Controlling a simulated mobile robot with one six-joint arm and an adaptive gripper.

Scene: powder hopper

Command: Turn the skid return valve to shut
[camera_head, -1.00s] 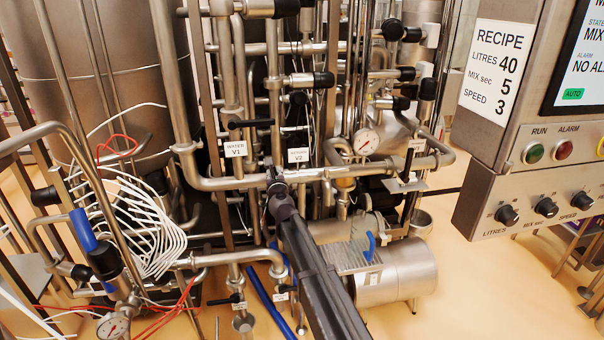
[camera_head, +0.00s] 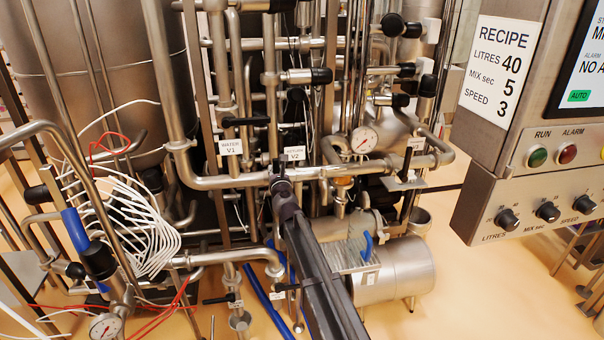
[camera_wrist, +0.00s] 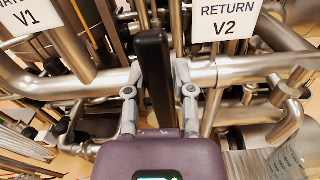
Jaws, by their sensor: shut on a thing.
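The return valve carries a white RETURN V2 label (camera_wrist: 228,20), which also shows in the head view (camera_head: 292,154). Its black lever handle (camera_wrist: 153,75) stands upright in the wrist view, in front of the horizontal steel pipe. My gripper (camera_wrist: 157,88) has a finger on each side of this handle and is shut on it. In the head view my gripper (camera_head: 279,177) reaches the pipe just below and left of the V2 label, and the handle is mostly hidden there. The valve's body and stem are hidden behind the handle and gripper.
The water valve's V1 label (camera_head: 230,147) and black handle (camera_head: 245,121) are close on the left. A pressure gauge (camera_head: 364,140) and a steel motor drum (camera_head: 398,272) are to the right. White cables (camera_head: 135,225) hang at left. The control panel (camera_head: 530,180) stands far right.

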